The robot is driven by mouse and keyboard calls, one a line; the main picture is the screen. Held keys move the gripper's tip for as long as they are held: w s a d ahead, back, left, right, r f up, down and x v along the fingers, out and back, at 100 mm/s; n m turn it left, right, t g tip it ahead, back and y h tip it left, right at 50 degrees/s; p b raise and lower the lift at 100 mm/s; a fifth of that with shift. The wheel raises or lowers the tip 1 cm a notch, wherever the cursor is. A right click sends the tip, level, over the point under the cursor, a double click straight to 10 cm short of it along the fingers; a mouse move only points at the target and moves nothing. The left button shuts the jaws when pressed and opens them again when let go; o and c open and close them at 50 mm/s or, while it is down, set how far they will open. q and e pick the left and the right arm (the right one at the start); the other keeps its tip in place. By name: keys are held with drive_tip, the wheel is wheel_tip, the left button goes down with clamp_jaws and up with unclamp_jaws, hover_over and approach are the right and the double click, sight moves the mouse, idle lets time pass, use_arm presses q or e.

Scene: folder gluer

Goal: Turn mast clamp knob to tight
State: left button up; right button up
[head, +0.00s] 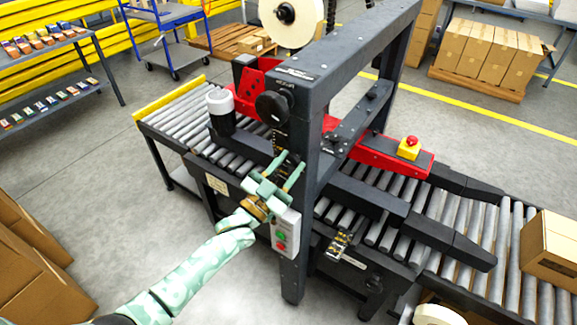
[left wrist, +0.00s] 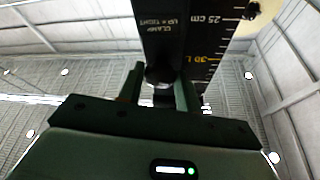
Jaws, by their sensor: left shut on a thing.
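The black mast (head: 312,110) of the folder gluer stands upright over the roller conveyor. In the left wrist view the mast face (left wrist: 178,28) carries a label reading "CLAMP UP = TIGHT" beside a centimetre scale (left wrist: 215,45). My left gripper (head: 284,172) is at the front of the mast, above the green and red button box. The left wrist view shows its two fingers (left wrist: 160,88) on either side of the small, dark clamp knob (left wrist: 160,74), shut on it. In the head view the gripper hides this knob. My right gripper is out of view.
A large round black knob (head: 273,108) sits higher on the mast. The button box (head: 286,234) is just below my left gripper. A red arm with an emergency stop (head: 410,147) lies behind. A carton (head: 551,250) rests on the rollers at right.

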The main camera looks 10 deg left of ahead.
use_arm(q)
drive_tip(key=m+g+h, duration=0.1)
drive_tip(key=m, duration=0.1)
drive_tip(key=m+g, duration=0.1)
drive_tip(key=m, duration=0.2)
drive_tip(key=shift+a+r+h, duration=0.1)
drive_tip(key=shift+a+h, duration=0.05)
drive_tip(key=shift+h, duration=0.25)
drive_tip(key=m+g, duration=0.1)
drive_tip(key=m, duration=0.1)
drive_tip(key=m+p, duration=0.1)
drive_tip(key=m, duration=0.1)
drive_tip(key=shift+r+m+g+h, duration=0.1)
drive_tip(key=shift+m+g+h, duration=0.2)
drive_tip(key=shift+m+g, duration=0.1)
drive_tip(key=m+g+p, duration=0.1)
drive_tip(key=m, duration=0.1)
drive_tip(key=m+g+p, duration=0.1)
drive_tip(key=m, duration=0.2)
drive_tip(key=shift+w+a+r+m+p, duration=0.1)
drive_tip(key=shift+a+r+m+p, duration=0.1)
drive_tip(key=shift+m+p, duration=0.15)
drive_tip(key=shift+m+g+p, duration=0.4)
drive_tip(key=shift+m+p, duration=0.15)
drive_tip(key=shift+m, duration=0.4)
drive_tip(key=shift+d+f, duration=0.1)
drive_tip(key=o, duration=0.9)
drive_tip(key=shift+o, duration=0.2)
